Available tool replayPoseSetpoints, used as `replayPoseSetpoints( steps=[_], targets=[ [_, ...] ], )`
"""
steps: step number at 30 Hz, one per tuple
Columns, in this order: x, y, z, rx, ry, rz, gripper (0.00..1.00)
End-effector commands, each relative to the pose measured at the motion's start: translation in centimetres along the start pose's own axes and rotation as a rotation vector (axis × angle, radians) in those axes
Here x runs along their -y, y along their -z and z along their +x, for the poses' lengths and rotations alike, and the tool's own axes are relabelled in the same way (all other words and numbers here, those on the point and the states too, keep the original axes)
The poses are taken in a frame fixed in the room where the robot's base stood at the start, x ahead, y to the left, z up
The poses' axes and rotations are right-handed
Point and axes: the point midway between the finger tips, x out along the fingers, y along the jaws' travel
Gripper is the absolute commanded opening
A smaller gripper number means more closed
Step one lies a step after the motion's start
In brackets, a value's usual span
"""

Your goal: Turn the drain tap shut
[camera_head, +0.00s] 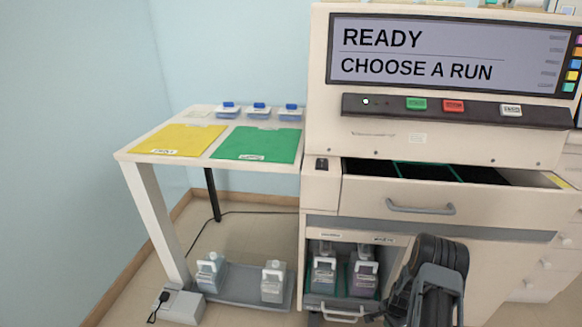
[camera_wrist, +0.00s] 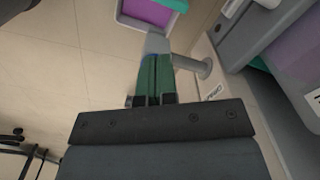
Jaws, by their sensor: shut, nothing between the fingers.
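In the wrist view, my gripper (camera_wrist: 158,62) is shut, its two green fingers side by side with nothing between them. Just beyond the fingertips is a grey fitting, apparently the drain tap (camera_wrist: 188,64), with a pale block-like end and a round stem reaching right to the machine's side. The fingertips are very close to the block end; I cannot tell if they touch it. In the head view my dark arm covers the lower right of the open bottle bay, and the tap and fingertips cannot be made out there.
The staining machine (camera_head: 430,130) shows "READY, CHOOSE A RUN". Its upper drawer (camera_head: 420,207) is partly open. Bottles (camera_head: 324,275) stand in the lower bay. A side table (camera_head: 205,140) holds yellow and green mats, with more bottles on a low shelf (camera_head: 240,285). A purple-filled container (camera_wrist: 150,10) lies beyond my fingers.

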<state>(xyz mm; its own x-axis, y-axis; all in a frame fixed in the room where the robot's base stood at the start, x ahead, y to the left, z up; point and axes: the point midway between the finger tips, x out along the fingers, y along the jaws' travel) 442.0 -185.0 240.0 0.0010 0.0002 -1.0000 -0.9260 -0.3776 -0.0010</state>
Motion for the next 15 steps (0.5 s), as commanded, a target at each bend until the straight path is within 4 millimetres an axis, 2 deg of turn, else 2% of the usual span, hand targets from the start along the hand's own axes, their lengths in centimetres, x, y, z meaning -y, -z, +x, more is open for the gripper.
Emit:
replayPoseSetpoints(
  steps=[1, 4, 15],
  targets=[
    [0.0, 0.0, 1.1, 0.000, 0.000, 0.000, 0.00],
    [0.0, 0.0, 1.7, 0.000, -0.001, -0.001, 0.00],
    [0.0, 0.0, 2.2, -0.002, 0.001, -0.004, 0.00]
  ],
)
